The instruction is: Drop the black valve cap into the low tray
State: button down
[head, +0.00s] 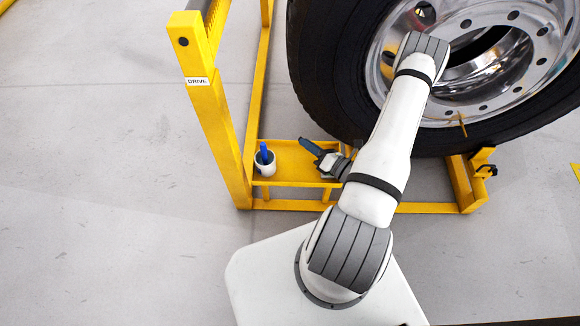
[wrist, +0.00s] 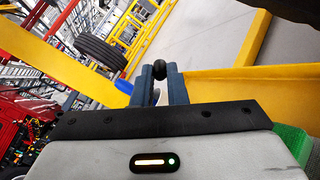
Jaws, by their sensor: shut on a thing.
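The small black valve cap (wrist: 159,69) is pinched between the two dark blue fingertips of my gripper (wrist: 159,76) in the wrist view. In the head view my gripper (head: 310,147) is at the yellow low tray (head: 288,182) of the wheel stand, with its fingers pointing to the upper left. The cap is too small to make out there. The height of the fingers above the tray is hard to tell. My arm hides the tray's right end.
A white cup (head: 265,168) holding a blue item (head: 264,150) stands at the tray's left end, left of my gripper. The big wheel (head: 335,75) is just behind. A yellow post (head: 213,110) labelled DRIVE rises at left. Open floor (head: 90,190) lies left of the stand.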

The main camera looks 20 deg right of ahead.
notch_tip(320, 180, down, 2)
jog(key=shift+f+b, duration=0.15)
jog(key=shift+b, duration=0.4)
jog(key=c, duration=1.4)
grip_release()
jog(key=shift+o, duration=0.2)
jog(key=shift+s, duration=0.1)
jog(key=p+v, duration=0.2)
jog(key=v, duration=0.5)
jog(key=shift+s+d, duration=0.2)
jog(key=shift+s, duration=0.05)
